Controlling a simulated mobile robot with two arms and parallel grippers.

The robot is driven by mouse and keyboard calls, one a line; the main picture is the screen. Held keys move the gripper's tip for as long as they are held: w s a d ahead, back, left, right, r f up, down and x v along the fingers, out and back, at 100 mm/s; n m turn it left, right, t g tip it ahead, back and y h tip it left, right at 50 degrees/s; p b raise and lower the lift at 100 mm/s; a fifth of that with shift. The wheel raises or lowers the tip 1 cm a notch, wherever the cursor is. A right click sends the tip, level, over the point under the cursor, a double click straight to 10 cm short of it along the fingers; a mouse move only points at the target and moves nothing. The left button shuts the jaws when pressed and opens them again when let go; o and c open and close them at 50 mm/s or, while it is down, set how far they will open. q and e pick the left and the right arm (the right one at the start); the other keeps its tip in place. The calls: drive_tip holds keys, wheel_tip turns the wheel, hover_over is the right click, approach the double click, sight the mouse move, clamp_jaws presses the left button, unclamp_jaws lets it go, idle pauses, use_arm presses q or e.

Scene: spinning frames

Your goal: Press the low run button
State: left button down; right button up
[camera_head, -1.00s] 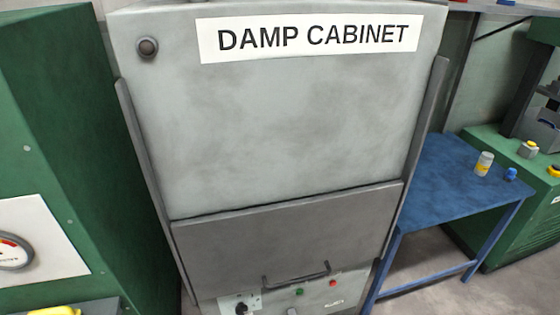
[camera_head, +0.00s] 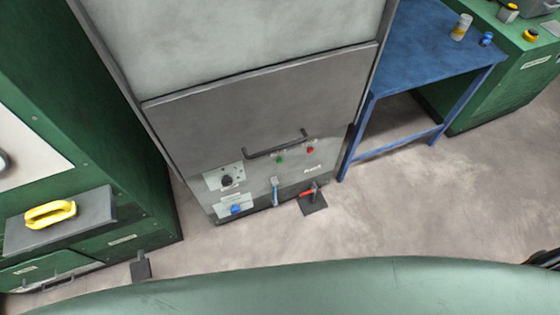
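The grey damp cabinet (camera_head: 255,115) stands ahead, with a dark handle (camera_head: 275,146) on its lower door. Below the handle are a small green button (camera_head: 279,160) and a small red button (camera_head: 310,150). To their left is a plate with a black knob (camera_head: 227,180), and lower down a blue knob or button (camera_head: 236,209). The labels are too small to read, so I cannot tell which is the low run button.
A red-handled pedal or lever (camera_head: 308,193) sits at the cabinet's foot. A blue table (camera_head: 425,50) stands right, a green machine with a yellow handle (camera_head: 50,214) left. A pale green curved surface (camera_head: 300,290) spans the bottom. Floor between is open.

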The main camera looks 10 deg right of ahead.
clamp_jaws()
drive_tip(key=shift+d, duration=0.1)
idle(1.8)
